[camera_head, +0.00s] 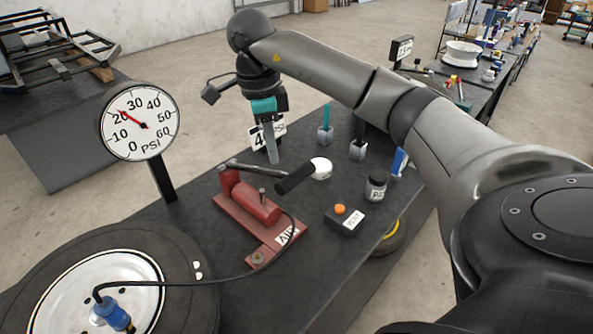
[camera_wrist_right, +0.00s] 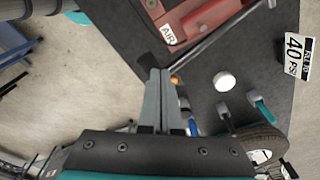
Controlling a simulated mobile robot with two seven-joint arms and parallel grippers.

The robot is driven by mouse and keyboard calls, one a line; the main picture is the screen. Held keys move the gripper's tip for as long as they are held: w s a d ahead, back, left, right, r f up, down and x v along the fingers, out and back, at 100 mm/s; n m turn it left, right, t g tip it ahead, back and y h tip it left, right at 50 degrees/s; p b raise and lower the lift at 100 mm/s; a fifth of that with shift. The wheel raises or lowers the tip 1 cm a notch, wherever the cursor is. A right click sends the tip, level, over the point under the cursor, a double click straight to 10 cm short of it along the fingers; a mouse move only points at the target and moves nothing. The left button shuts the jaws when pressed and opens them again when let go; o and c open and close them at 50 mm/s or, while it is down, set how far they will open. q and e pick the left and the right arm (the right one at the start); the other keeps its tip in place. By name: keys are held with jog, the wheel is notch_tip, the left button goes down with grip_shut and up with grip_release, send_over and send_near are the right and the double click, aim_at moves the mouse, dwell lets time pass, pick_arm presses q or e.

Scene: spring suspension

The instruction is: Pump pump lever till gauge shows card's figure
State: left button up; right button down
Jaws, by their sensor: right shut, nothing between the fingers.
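The red pump (camera_head: 255,204) stands on the dark bench, with its grey lever ending in a black handle (camera_head: 296,178). The lever slopes down slightly toward the handle. My right gripper (camera_head: 272,160) is shut and empty, pointing down above and behind the lever. In the wrist view its fingertips (camera_wrist_right: 160,72) overlap the black handle; I cannot tell whether they touch. The round gauge (camera_head: 139,123) has a red needle pointing at about 20 PSI. The card (camera_wrist_right: 295,57) reads 40 PSI; in the head view the gripper partly hides it. My left gripper is not in view.
A wheel with tyre (camera_head: 190,262) lies at the front left, joined to the pump by a black hose.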

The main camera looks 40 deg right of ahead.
notch_tip(320, 180, up, 7)
jog(key=p, duration=0.2)
jog(key=shift+w+a, duration=0.35)
jog(key=shift+a+f, duration=0.1)
